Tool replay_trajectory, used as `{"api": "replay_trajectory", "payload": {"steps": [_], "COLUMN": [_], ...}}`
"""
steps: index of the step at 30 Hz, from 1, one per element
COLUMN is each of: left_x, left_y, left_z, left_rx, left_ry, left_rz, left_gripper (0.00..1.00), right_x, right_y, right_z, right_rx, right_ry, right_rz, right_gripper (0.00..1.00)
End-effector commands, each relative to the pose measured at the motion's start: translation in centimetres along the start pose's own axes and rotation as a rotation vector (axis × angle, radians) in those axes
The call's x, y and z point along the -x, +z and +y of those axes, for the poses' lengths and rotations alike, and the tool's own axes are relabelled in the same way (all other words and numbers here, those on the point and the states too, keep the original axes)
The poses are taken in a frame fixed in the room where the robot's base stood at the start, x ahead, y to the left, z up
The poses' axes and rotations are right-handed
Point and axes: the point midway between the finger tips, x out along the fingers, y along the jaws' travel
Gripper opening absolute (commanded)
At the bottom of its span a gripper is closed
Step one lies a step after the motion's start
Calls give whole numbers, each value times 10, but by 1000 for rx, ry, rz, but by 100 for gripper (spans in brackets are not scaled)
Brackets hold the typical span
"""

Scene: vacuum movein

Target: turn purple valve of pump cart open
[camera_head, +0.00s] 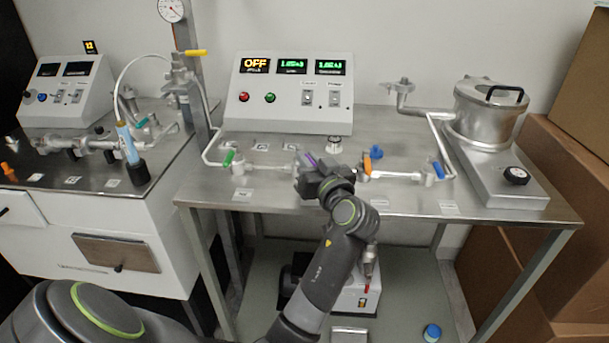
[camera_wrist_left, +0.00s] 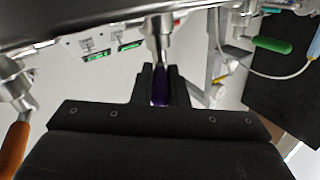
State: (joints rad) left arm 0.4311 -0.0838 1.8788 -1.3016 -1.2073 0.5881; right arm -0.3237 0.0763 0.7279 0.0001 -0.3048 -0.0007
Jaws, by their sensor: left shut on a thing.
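The purple valve handle (camera_head: 311,159) sits on the pipe line in the middle of the steel cart top (camera_head: 262,186). In the left wrist view the purple handle (camera_wrist_left: 161,86) lies between the two dark fingers, below its metal stem. My left gripper (camera_head: 308,172) reaches up to it from the front and is shut on it. In the left wrist view the left gripper (camera_wrist_left: 160,88) shows fingers on both sides of the handle. Most of the valve body is hidden behind the gripper in the head view. My right gripper is not in view.
A green valve handle (camera_head: 228,158) is to the left, orange (camera_head: 367,163) and blue (camera_head: 438,169) handles to the right. A control box (camera_head: 290,93) stands behind. A metal chamber (camera_head: 488,113) stands at the right. Cardboard boxes (camera_head: 566,190) flank the cart's right side.

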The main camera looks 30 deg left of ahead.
Motion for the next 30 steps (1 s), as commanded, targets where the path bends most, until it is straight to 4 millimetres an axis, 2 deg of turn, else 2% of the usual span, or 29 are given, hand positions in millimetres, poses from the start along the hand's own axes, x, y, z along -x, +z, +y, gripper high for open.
{"api": "replay_trajectory", "payload": {"steps": [1, 7, 25, 26, 30], "left_x": [0, -1, -1, -1, -1], "left_y": [3, 0, -2, -2, -2], "left_z": [3, 7, 8, 8, 8], "left_rx": [2, 1, -2, -2, -2], "left_ry": [-26, -110, -154, -154, -154], "left_rz": [-3, -20, -30, -30, -31], "left_gripper": [0, 0, 0, 16, 34], "right_x": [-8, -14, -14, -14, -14], "right_y": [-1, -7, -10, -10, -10], "right_z": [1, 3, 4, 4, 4], "right_rx": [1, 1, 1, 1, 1], "right_ry": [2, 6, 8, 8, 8], "right_rz": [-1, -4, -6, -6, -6], "right_gripper": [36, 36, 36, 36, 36]}}
